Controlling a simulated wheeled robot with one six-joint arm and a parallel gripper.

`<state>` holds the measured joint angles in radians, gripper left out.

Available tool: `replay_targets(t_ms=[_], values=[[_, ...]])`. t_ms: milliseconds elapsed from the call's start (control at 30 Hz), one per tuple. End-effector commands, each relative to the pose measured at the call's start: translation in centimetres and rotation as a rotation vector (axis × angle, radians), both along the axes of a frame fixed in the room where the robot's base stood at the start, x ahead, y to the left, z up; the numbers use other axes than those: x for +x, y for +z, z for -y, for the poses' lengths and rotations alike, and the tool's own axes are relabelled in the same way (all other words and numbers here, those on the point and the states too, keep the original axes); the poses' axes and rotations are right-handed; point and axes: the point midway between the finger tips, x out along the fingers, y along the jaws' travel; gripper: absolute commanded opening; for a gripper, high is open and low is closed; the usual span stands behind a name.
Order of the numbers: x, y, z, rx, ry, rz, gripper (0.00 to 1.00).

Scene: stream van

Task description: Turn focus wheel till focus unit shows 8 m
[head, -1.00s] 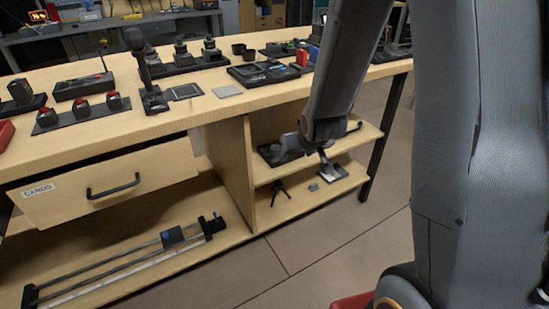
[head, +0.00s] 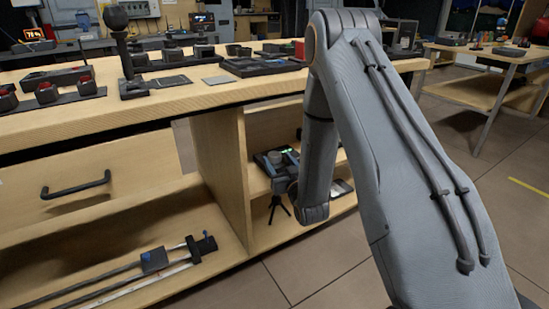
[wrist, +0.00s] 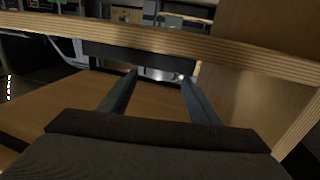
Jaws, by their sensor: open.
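The likely focus unit (head: 261,163) is a dark box on the upper open shelf under the bench. A grey round knob, probably the focus wheel (head: 281,160), stands on it, with a small green lit patch beside it. The reading is too small to make out. My arm hangs down just right of the unit and hides its right side; my gripper is not clearly seen in the head view. In the wrist view my gripper (wrist: 158,80) has its two fingers apart, with nothing seen held. I cannot make out the wheel there.
The shelf's wooden divider (head: 222,165) stands left of the unit, and the bench top (head: 190,98) overhangs it. A small black tripod (head: 278,206) is on the lower shelf. A slider rail (head: 130,270) lies at lower left. Floor at right is clear.

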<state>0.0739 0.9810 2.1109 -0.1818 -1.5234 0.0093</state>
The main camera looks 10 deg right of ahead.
Motion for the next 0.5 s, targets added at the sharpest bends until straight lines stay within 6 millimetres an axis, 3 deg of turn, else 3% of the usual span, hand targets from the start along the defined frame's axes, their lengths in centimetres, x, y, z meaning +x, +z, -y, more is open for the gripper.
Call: replay_targets(t_ms=[200,500], values=[[3.3,-0.1,-0.3,-0.001,0.0,0.002,0.57],[4.9,0.0,-0.6,0.0,0.0,-0.001,0.57]])
